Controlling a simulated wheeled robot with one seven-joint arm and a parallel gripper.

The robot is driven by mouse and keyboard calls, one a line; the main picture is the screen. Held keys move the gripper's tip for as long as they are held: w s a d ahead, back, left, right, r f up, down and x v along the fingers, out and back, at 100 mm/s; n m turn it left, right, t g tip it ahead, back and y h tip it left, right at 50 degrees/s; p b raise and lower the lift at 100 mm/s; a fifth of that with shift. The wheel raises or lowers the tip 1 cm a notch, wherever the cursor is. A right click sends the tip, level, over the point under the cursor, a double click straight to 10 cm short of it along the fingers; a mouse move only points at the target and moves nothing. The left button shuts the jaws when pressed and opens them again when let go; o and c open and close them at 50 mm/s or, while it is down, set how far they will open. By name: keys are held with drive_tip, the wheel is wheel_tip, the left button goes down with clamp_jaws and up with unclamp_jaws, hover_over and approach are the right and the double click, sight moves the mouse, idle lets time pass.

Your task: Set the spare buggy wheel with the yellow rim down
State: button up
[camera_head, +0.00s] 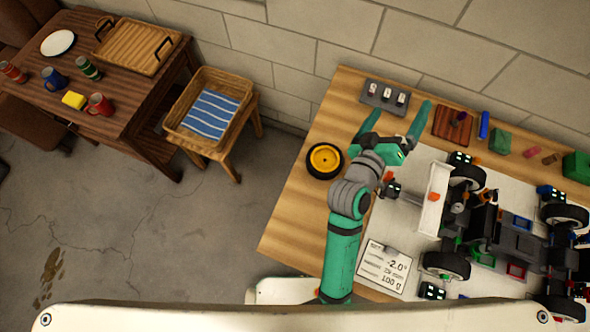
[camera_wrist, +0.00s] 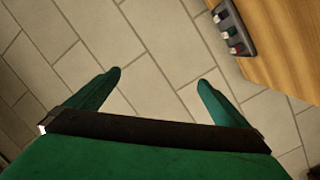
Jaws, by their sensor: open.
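The spare buggy wheel (camera_head: 325,161) has a black tyre and a yellow rim. It lies flat on the wooden workbench (camera_head: 295,215), near the bench's left edge in the head view. My gripper (camera_head: 398,112) is open, with its green fingers spread and pointing toward the wall. It is to the right of the wheel and apart from it. In the wrist view my gripper (camera_wrist: 160,80) shows nothing between its fingers, only the tiled surface beyond. The wheel is not in the wrist view.
A buggy chassis (camera_head: 500,228) stands on a white mat at the right. A dark switch block (camera_head: 384,96) sits at the bench's back, also in the wrist view (camera_wrist: 233,28). A card (camera_head: 384,268) lies in front. A basket (camera_head: 208,107) stands on a stool left of the bench.

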drive_tip(key=s+a+f+n+y, duration=0.2)
drive_tip(key=s+a+f+y, duration=0.5)
drive_tip(key=s+a+f, duration=0.55)
drive_tip(key=s+a+r+m+y, duration=0.2)
drive_tip(key=s+a+m, duration=0.2)
drive_tip(key=s+a, duration=0.8)
drive_tip(key=s, duration=0.3)
drive_tip(key=shift+s+a+m+t, duration=0.2)
drive_tip(key=shift+a+m+t, duration=0.05)
drive_tip(key=shift+m+t, duration=0.15)
drive_tip(key=shift+r, duration=0.1)
